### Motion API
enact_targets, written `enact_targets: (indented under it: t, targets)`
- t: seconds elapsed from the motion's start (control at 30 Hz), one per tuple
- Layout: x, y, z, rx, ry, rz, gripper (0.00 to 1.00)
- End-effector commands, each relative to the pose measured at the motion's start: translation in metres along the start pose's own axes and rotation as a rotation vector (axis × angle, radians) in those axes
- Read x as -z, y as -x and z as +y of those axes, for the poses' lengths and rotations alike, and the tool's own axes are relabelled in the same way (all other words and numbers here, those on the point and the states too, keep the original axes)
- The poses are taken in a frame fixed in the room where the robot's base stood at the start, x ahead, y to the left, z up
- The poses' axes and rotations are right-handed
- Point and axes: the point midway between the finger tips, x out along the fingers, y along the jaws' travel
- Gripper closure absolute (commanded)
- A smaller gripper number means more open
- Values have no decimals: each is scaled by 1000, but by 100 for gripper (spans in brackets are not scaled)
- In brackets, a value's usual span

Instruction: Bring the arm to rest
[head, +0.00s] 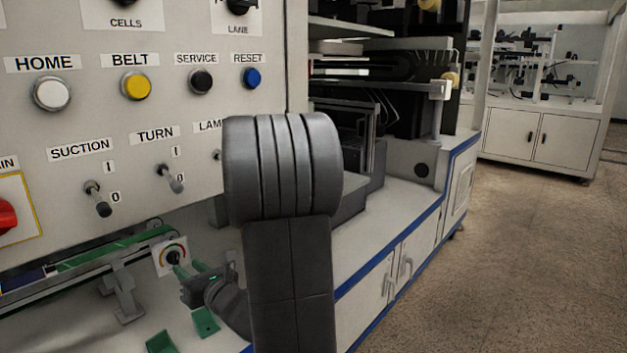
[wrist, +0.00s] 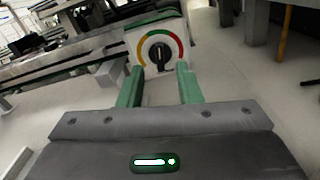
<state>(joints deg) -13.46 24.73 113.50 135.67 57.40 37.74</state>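My gripper (head: 186,268) is low at the left of my arm in the head view, in front of a small white plate with a dial knob (head: 173,257). In the wrist view its two green fingers stand apart, with my gripper (wrist: 159,68) open and nothing between them. The dial knob (wrist: 159,56), dark and upright over a green, yellow and red arc, is just beyond the fingertips. I cannot tell the exact gap, but the fingers do not appear to touch the knob. My thick dark arm fills the middle of the head view and hides part of the panel.
A panel (head: 150,40) with labelled buttons and toggle switches hangs above my gripper. A belt rail (head: 100,262) runs to its left. A white cabinet (head: 385,275) with blue edging stands to the right of my arm. The floor (head: 500,270) farther right is clear.

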Motion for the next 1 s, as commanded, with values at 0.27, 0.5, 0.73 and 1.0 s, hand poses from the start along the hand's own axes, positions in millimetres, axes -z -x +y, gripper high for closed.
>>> enact_targets:
  t: [0.27,0.5,0.73,1.0]
  targets:
    - [2,-46,0,0,44,-1,68]
    - [2,-45,1,0,266,-2,68]
    - [1,-45,2,0,471,-2,68]
    - [2,-45,3,0,699,0,68]
